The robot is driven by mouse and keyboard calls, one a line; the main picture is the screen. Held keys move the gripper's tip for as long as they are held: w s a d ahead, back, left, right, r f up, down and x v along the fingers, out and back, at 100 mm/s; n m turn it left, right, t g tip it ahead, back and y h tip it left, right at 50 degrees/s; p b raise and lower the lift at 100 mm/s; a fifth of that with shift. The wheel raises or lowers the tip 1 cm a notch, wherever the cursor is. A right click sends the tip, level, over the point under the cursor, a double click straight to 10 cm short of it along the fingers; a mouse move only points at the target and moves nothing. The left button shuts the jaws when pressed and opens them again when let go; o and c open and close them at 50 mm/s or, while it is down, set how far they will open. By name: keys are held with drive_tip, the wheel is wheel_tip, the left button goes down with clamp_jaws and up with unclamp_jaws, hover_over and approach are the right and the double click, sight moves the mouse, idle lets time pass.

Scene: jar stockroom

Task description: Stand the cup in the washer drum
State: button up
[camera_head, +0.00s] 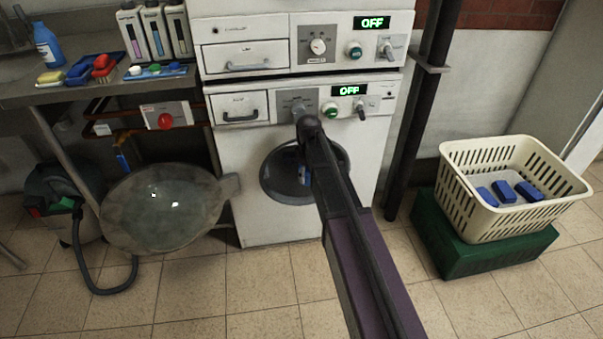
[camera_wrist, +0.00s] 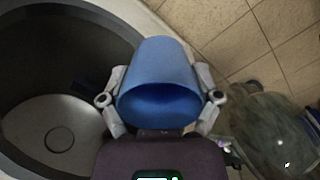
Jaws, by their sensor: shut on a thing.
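A blue cup (camera_wrist: 158,70) is between the fingers of my gripper (camera_wrist: 160,80) in the wrist view, its open end turned toward the camera. The gripper is shut on it. The dark washer drum (camera_wrist: 60,95) lies to the left, with a pale round plate at its back; the cup is seen against the drum's light rim. In the head view the lower washer (camera_head: 255,215) has its round drum opening (camera_head: 275,178) partly covered by my arm. A small blue patch (camera_head: 304,176) beside the arm may be the cup. The gripper is mostly hidden there.
The round glass door (camera_head: 165,208) is swung open to the left, also seen in the wrist view (camera_wrist: 265,135). A cream basket (camera_head: 465,185) with blue blocks stands on a green box (camera_head: 480,250) at right. A dark pipe (camera_head: 408,140) stands beside the washer. Foreground floor is clear.

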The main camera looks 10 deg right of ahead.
wheel_tip(320, 180, down, 17)
drive_tip(key=b, duration=1.6)
drive_tip(key=w+d, duration=0.1)
drive_tip(key=w, duration=0.7)
drive_tip(key=shift+w+d+r, duration=0.2)
drive_tip(key=shift+w, duration=0.2)
drive_tip(key=shift+w, duration=0.25)
